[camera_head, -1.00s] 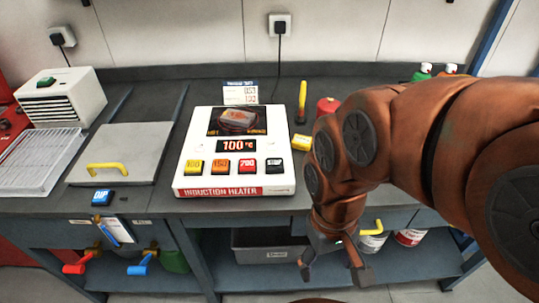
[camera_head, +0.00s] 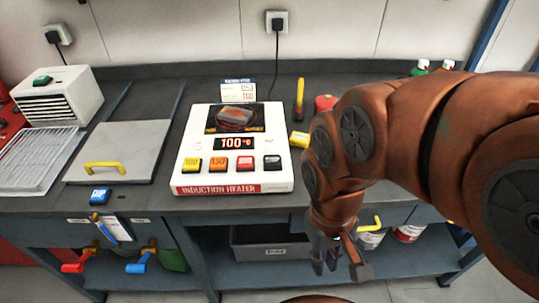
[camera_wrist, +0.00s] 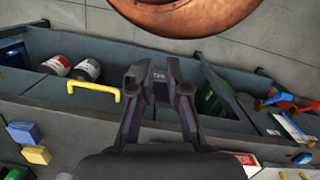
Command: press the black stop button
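The black stop button (camera_head: 272,162) is the rightmost in the row of buttons on the white induction heater (camera_head: 282,183), on the workbench. Yellow, orange and red buttons sit to its left, below a display reading 100 °C. My gripper (camera_head: 340,266) hangs in front of the bench's front edge, to the right of and lower than the heater, apart from the button. Its fingers are parted with nothing between them. In the wrist view my gripper (camera_wrist: 156,84) points over the bench drawers; a white heater corner (camera_wrist: 246,163) shows at the bottom, the button out of sight.
A grey plate with a yellow handle (camera_head: 104,166) and a blue DIP block (camera_head: 99,196) lie left of the heater. A yellow block (camera_head: 299,139), an upright yellow-handled tool (camera_head: 300,98) and a red object (camera_head: 326,103) stand to its right. A grey bin (camera_head: 262,243) sits below.

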